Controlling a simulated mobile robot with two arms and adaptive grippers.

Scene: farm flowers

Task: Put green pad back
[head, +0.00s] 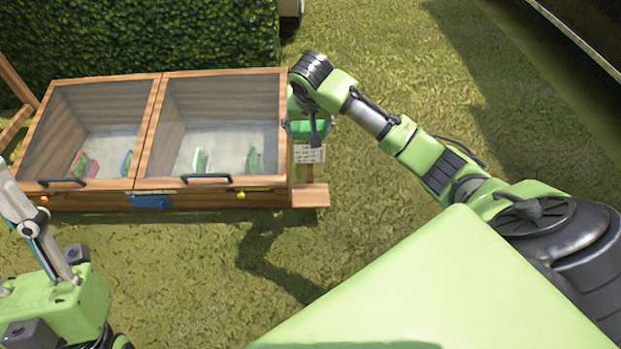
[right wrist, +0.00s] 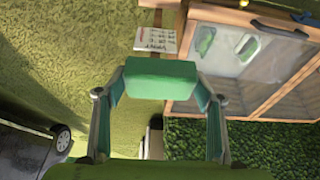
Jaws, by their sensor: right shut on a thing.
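The green pad (right wrist: 162,78) is held between the two fingertips of my right gripper (right wrist: 160,92) in the right wrist view. In the head view my right gripper (head: 306,122) is at the right end of the wooden cold frame (head: 288,150), with the green pad (head: 310,129) partly hidden by it. The pad is close to the frame's right side; I cannot tell if it touches. My left gripper (head: 35,225) shows in part at the lower left of the head view, its tips cut off by the edge.
A written sign (head: 309,154) stands just below the pad. Small plants in coloured holders, such as a red one (head: 85,165), are behind the frame's two glazed lids. A wooden ledge (head: 311,195) juts out at lower right. A hedge (head: 140,35) is behind; grass lies open right.

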